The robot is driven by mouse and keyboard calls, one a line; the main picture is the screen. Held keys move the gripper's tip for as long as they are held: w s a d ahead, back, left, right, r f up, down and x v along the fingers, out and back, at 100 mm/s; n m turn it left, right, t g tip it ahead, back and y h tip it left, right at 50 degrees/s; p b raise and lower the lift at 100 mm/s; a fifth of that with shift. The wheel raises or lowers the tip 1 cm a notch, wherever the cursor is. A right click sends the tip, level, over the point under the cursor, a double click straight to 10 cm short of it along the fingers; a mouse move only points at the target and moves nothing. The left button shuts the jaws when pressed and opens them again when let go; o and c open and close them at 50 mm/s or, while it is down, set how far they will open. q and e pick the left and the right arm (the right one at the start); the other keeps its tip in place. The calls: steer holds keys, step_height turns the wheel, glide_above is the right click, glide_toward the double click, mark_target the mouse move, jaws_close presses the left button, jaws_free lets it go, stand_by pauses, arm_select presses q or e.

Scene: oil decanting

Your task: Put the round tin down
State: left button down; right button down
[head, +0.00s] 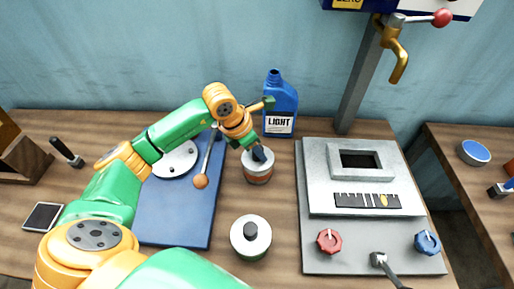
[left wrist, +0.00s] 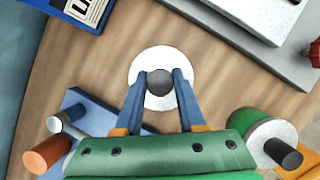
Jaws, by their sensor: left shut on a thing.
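The round tin (head: 258,174), pale with an orange-red band, stands upright between the blue board and the grey machine, on the table or just above it; I cannot tell which. My left gripper (head: 262,153) is over its top. In the left wrist view, my left gripper (left wrist: 160,82) has both fingers shut on the dark knob of the tin's white lid (left wrist: 157,56). A second tin with a white lid, black knob and green body (head: 250,240) stands nearer the front; it also shows in the left wrist view (left wrist: 270,138). My right gripper is not in view.
A blue LIGHT oil bottle (head: 280,110) stands just behind the tin. A blue board (head: 175,218) with a lever and orange ball lies to the left. A grey machine plate (head: 314,240) with red and blue knobs is to the right. Bare wood (head: 277,200) lies between.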

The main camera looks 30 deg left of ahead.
arm_select(q)
steer(key=c, duration=0.5)
jaws_free()
steer(key=shift+r, duration=0.1)
steer(key=shift+a+r, duration=0.1)
steer(key=shift+r, duration=0.25)
steer(key=v, duration=1.1)
steer(key=shift+s+b, duration=0.2)
steer(key=shift+b, duration=0.2)
steer(key=shift+r, duration=0.1)
